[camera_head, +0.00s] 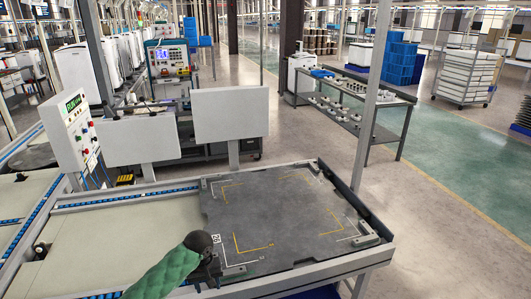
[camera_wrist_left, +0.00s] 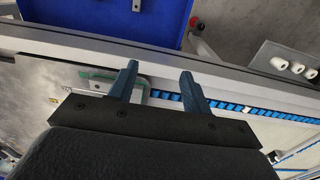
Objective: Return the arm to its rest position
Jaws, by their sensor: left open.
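My left arm comes in from the bottom left of the head view in a green sleeve. My left gripper (camera_head: 213,278) is at the front edge of the workstation, near the lower left corner of the dark board (camera_head: 285,205). In the left wrist view the two blue-grey fingers of my left gripper (camera_wrist_left: 160,85) stand apart with nothing between them. They are over the metal rail at the station's edge. My right gripper shows in neither view.
A light conveyor surface (camera_head: 110,235) lies left of the board. A metal post (camera_head: 372,90) rises at the board's right. A control box (camera_head: 75,130) stands at the left. A blue bin (camera_wrist_left: 110,18) is beyond the rail in the wrist view. The board's top is bare.

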